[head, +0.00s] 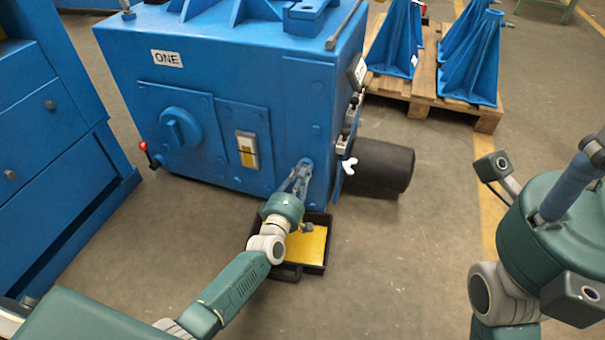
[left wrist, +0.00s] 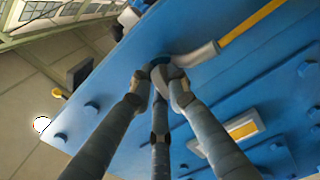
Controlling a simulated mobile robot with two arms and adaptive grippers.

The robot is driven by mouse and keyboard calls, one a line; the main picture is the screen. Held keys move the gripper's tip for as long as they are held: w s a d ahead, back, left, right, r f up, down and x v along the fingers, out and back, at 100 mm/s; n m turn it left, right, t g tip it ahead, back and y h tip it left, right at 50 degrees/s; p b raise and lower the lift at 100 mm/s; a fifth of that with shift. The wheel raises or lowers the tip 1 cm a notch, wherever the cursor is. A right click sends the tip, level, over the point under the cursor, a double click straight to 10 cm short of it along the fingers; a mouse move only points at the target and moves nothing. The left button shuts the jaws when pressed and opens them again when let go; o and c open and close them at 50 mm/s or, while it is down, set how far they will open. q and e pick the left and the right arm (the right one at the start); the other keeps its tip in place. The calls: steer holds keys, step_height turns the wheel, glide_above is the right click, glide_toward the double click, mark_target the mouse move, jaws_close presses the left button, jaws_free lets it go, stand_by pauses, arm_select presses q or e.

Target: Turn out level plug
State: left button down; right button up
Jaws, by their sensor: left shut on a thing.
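The blue gear housing (head: 215,95) marked ONE stands on the floor in the head view. My left gripper (head: 301,172) reaches its lower right front corner, fingers closed together at the level plug (head: 307,161). In the left wrist view my left gripper (left wrist: 163,82) has its grey fingers closed around a small round fitting at the blue face. The fingers mostly hide the plug, so I cannot tell how far out it is. My right gripper (head: 575,185) shows only in part at the right edge, away from the housing; its fingertips are not clear.
A black tray (head: 318,268) with a yellow inside lies on the floor below the gripper. A pallet (head: 430,95) holds blue brackets. A blue cabinet (head: 50,150) stands left.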

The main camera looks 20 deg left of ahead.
arm_select(q)
steer(key=shift+w+r+n, duration=0.1)
steer(key=shift+r+n, duration=0.1)
steer(key=shift+n, duration=0.1)
steer(key=c, duration=1.7)
jaws_free()
steer(key=shift+o, duration=0.2)
steer(key=shift+f, duration=0.15)
steer(key=s, duration=1.2)
steer(key=shift+a, duration=0.15)
